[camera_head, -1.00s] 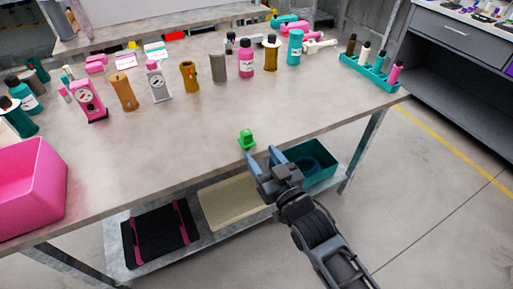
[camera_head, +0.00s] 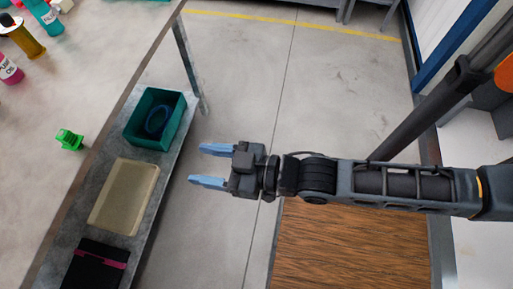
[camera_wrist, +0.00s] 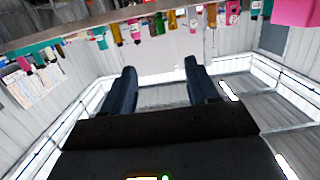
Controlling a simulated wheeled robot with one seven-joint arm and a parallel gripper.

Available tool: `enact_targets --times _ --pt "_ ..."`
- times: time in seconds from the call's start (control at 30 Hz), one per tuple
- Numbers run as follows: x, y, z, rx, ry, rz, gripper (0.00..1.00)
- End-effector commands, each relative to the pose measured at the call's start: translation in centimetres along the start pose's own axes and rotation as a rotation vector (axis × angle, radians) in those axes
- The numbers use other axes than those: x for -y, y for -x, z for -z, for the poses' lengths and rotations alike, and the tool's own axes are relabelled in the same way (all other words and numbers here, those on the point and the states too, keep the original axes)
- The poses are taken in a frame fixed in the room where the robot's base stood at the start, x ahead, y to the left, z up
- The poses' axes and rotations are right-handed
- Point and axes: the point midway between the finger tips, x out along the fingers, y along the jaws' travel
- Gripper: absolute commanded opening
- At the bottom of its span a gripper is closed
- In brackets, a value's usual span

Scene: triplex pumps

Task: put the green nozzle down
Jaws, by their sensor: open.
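The green nozzle (camera_head: 69,139) stands on the tabletop (camera_head: 110,75) near its edge, at the left in the head view. My gripper (camera_head: 206,166) is open and empty, its two blue-grey fingers spread and pointing left. It is out over the floor, clear of the table and well apart from the nozzle. In the wrist view my open gripper (camera_wrist: 158,82) shows with nothing between its fingers. I cannot make out the nozzle between them there.
The lower shelf holds a teal bin (camera_head: 156,118) with a blue ring inside, a beige tray (camera_head: 124,196) and a black case (camera_head: 97,264). Bottles (camera_head: 22,36) stand on the table at the upper left. The floor (camera_head: 290,75) beyond the table is free.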

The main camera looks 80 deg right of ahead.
Motion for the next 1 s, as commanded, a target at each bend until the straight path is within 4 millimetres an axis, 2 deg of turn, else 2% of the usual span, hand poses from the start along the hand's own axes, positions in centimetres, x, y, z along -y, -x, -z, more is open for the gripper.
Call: enact_targets --times 0.03,0.2,0.3,0.4,0.57,0.8,0.9,1.0 --pt "0.0 2.5 0.4 0.021 0.000 0.000 0.59" --pt "0.0 9.0 2.9 0.069 0.001 -0.001 0.59" --pt "0.0 11.8 4.5 0.092 0.001 -0.002 0.59" --pt "0.0 13.6 5.9 0.108 0.001 -0.003 0.59" --pt "0.0 14.9 7.1 0.122 0.002 -0.003 0.60" --pt "0.0 15.1 7.3 0.122 0.002 -0.004 0.60" --pt "0.1 14.8 7.2 0.119 -0.007 -0.007 0.60" --pt "0.8 13.3 6.9 0.110 -0.049 -0.019 0.60"
